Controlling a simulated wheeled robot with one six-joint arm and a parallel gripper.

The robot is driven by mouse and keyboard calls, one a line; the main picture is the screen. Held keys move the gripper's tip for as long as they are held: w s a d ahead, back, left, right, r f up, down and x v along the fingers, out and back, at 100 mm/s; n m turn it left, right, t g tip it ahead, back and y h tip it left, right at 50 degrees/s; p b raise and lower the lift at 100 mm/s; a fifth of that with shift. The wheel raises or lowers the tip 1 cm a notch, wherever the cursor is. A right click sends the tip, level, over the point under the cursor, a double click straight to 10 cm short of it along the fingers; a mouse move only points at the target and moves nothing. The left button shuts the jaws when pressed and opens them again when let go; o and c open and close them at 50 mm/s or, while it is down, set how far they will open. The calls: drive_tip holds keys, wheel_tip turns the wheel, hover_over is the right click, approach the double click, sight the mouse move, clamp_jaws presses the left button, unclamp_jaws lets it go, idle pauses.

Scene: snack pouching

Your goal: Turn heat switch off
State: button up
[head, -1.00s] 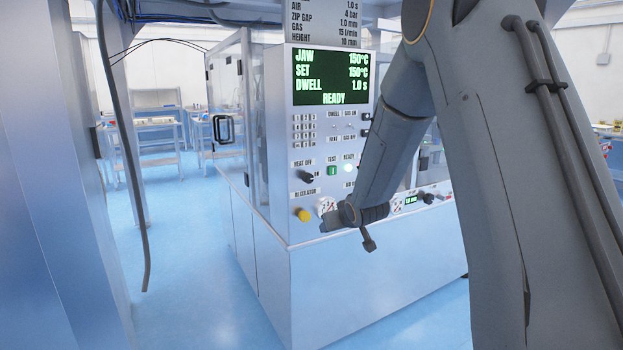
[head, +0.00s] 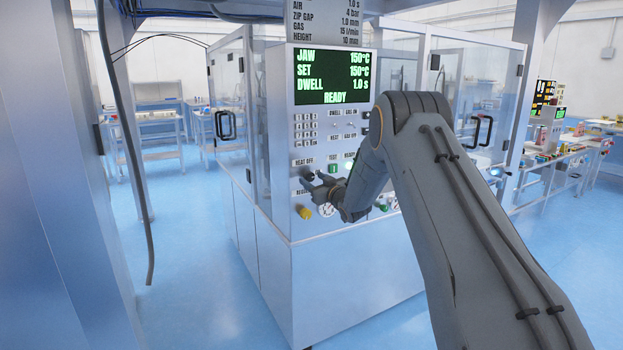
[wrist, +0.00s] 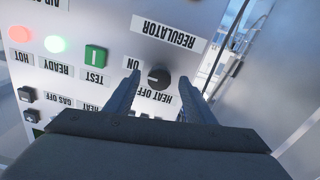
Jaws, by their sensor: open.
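The heat switch is a round black knob (wrist: 159,77) on the pale panel, beside the "HEAT OFF" and "ON" labels, which appear upside down in the wrist view. A small white mark shows on the knob's left side there. My gripper (wrist: 158,86) is open, with one finger to each side of the knob; I cannot tell whether either finger touches it. In the head view, my gripper (head: 312,185) is at the panel just below the dark knob (head: 307,173), partly overlapping it.
A green test button (wrist: 96,58), a lit ready lamp (wrist: 55,44) and a red hot lamp (wrist: 20,33) sit beside the knob. A yellow knob (head: 304,212) is lower on the panel. The display (head: 331,76) reads jaw 150°C, set 150°C, ready.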

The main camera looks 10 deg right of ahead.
drive_tip(key=shift+x, duration=0.8)
drive_tip(key=shift+c, duration=0.4)
drive_tip(key=c, duration=1)
